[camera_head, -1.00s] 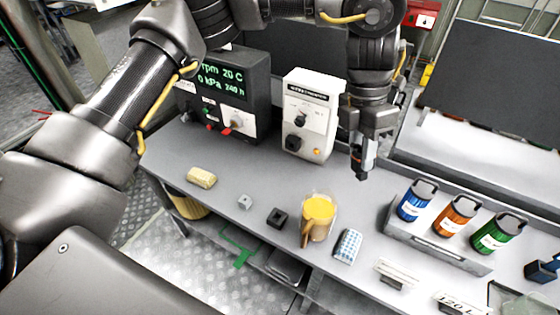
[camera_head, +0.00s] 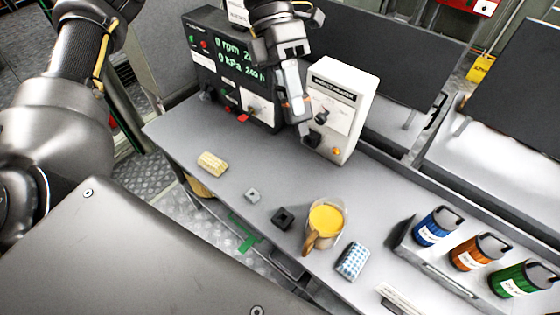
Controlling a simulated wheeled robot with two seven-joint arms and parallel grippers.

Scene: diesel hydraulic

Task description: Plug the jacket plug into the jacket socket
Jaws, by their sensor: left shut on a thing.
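The white heater box (camera_head: 340,110) stands at the back of the bench, with a dark switch (camera_head: 321,115) and an orange lamp (camera_head: 337,151) on its front. The dark round jacket socket (camera_head: 314,139) is low on that front, at its left side. My left gripper (camera_head: 297,112) reaches down from the top, just left of the box front, beside the socket. It is shut on a small dark thing (camera_head: 304,129), which looks like the jacket plug; the fingers hide most of it. Whether it touches the socket I cannot tell. My right gripper is not in view.
A black display unit (camera_head: 225,65) stands left of the box, close to my gripper. The bench before the box is clear.

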